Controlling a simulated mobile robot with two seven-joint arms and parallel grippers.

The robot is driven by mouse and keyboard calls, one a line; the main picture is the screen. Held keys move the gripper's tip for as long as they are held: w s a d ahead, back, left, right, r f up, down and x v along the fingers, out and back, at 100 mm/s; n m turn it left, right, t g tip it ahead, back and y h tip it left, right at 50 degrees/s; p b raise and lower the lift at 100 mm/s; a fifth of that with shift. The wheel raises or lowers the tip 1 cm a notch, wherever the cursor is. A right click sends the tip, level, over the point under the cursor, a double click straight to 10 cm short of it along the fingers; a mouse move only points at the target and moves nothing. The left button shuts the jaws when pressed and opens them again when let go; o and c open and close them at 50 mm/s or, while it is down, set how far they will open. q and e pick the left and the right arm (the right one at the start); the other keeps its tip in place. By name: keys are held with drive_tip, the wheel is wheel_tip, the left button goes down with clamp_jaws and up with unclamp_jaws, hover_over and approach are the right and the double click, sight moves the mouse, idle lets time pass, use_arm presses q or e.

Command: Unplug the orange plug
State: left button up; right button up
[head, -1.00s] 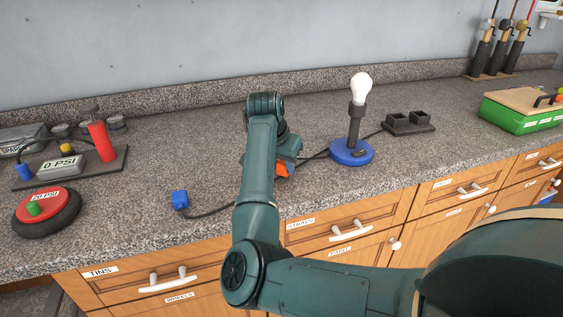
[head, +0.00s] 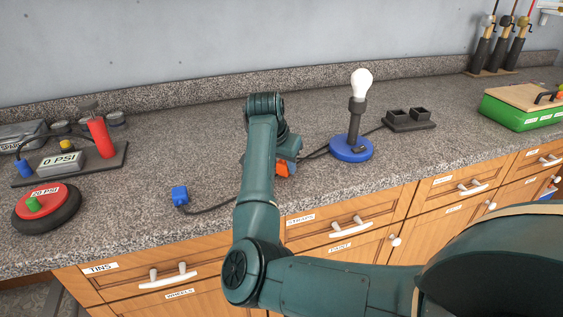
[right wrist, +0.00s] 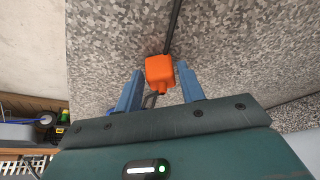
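The orange plug (head: 283,167) lies on the granite counter, mostly hidden behind my right arm in the head view. In the right wrist view the orange plug (right wrist: 160,72) sits between the two blue fingers of my right gripper (right wrist: 159,90). The fingers are open, with a gap visible on each side of the plug. A dark cable runs from its far side, and a dark loop shows near its front. What it is plugged into cannot be made out. My left gripper is not in view.
A blue plug (head: 180,195) on a dark cord lies left of my arm. A lamp with a blue base (head: 351,149) and a black double socket block (head: 408,121) stand to the right. A pump board (head: 70,166) and a red-topped wheel (head: 46,204) are at the left.

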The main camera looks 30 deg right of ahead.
drive_tip(key=o, duration=0.3)
drive_tip(key=shift+o, duration=0.2)
drive_tip(key=v, duration=1.3)
drive_tip(key=shift+b, duration=0.3)
drive_tip(key=shift+r, duration=0.1)
clamp_jaws()
idle(1.1)
